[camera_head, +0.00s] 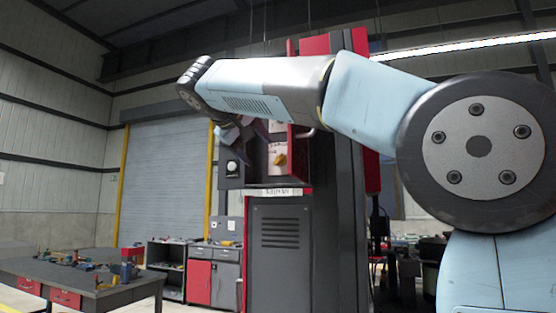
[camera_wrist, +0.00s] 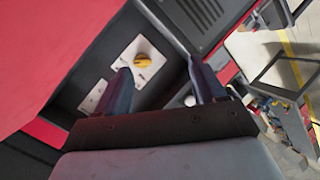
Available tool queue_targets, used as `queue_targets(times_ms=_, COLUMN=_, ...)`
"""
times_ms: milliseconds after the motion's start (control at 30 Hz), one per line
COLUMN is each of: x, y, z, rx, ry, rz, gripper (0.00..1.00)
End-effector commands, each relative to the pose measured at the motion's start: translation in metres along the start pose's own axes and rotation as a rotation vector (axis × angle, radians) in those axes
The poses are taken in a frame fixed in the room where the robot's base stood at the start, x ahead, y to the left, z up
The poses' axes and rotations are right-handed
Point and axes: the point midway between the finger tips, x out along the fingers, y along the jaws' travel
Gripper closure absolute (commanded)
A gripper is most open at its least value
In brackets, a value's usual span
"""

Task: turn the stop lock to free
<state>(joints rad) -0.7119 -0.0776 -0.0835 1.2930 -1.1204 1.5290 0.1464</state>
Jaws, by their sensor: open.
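A yellow knob (camera_wrist: 143,61) sits on a white plate (camera_wrist: 151,73) inside the dark recess of a cabinet. It is probably the stop lock, but I cannot read any marking or tell its setting. In the head view the yellow knob (camera_head: 279,160) shows small on its plate, to the right of and below my gripper (camera_head: 242,132). In the wrist view my gripper (camera_wrist: 158,68) is open and empty. The knob appears between the fingertips, nearer the left one. I cannot tell how far off it is, and no contact shows.
The red and dark grey cabinet (camera_head: 281,250) surrounds the recess, with red panels close by in the wrist view. A white round knob (camera_head: 232,166) is left of the yellow one. A workbench (camera_head: 95,292) with small items stands at left.

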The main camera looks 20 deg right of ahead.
Motion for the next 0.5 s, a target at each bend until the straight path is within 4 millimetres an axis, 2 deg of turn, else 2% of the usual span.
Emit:
queue_targets(times_ms=33, x=0.004, y=0.002, z=-0.015, rx=0.043, ry=-0.012, rz=0.036, gripper=0.30)
queue_targets(times_ms=200, x=0.013, y=0.015, z=-0.044, rx=0.175, ry=-0.041, rz=0.146, gripper=0.30)
queue_targets(times_ms=333, x=0.015, y=0.020, z=-0.054, rx=0.231, ry=-0.048, rz=0.195, gripper=0.30)
queue_targets(times_ms=500, x=0.022, y=0.024, z=-0.057, rx=0.252, ry=-0.053, rz=0.215, gripper=0.30)
